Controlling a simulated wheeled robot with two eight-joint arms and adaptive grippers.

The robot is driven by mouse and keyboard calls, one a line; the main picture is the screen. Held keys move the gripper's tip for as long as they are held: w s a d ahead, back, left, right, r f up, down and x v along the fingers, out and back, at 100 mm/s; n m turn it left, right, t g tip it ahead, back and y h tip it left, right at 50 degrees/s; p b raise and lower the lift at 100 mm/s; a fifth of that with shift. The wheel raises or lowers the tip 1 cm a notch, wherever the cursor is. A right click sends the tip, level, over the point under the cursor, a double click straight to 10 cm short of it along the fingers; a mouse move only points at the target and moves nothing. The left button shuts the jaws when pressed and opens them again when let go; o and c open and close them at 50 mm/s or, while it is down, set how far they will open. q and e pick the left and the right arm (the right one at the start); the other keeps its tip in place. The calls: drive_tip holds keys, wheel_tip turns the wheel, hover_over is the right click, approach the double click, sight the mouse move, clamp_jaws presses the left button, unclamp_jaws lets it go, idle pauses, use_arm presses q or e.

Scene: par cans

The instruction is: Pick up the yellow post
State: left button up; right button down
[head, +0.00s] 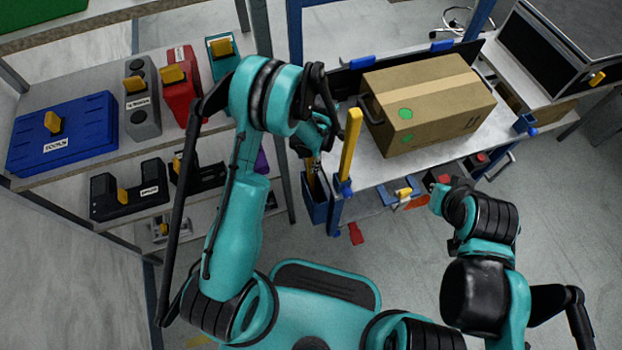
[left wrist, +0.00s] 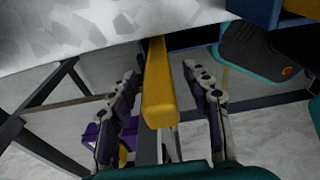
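The yellow post (head: 350,145) stands upright at the near left corner of the cart, its lower end in a blue corner socket (head: 342,188). My left gripper (head: 314,158) is just left of the post in the head view, partly hidden by its own arm. The gripper is open and holds nothing. My right arm is bent at the lower right of the head view; its finger state is unclear.
A cardboard box (head: 428,100) sits on the cart top (head: 370,170) right of the post. A blue bin (head: 314,212) hangs beside the cart corner. A shelf at left holds a blue toolbox (head: 62,135) and other cases. A purple item (left wrist: 95,135) shows below.

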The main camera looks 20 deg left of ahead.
use_arm(q)
clamp_jaws()
drive_tip(key=shift+r, duration=0.15)
